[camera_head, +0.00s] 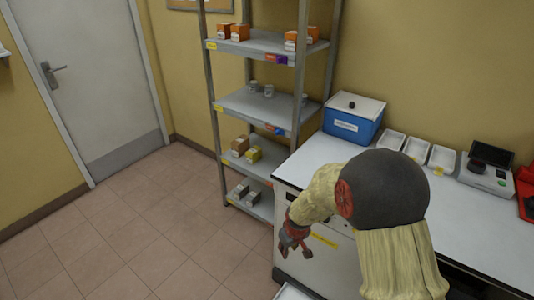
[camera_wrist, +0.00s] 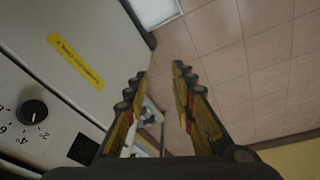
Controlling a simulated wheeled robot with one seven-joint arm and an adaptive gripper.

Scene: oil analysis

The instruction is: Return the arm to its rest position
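My gripper (camera_head: 294,246) hangs at the left front corner of the white-topped bench, in front of the cabinet below it. In the wrist view my gripper (camera_wrist: 159,84) has its two fingers spread apart, with nothing held between them. Part of the metal shelf rack shows behind the gap. My arm, pale with a dark rounded joint, bends over the bench's front edge and hides part of the bench in the head view.
The cabinet front (camera_wrist: 85,22) with a yellow label and a numbered knob (camera_wrist: 32,112) is close on the left. The bench (camera_head: 475,225) carries a blue box (camera_head: 352,125), several white trays and a device (camera_head: 487,178). The shelf rack (camera_head: 262,105) stands left. The tiled floor (camera_head: 130,245) is clear.

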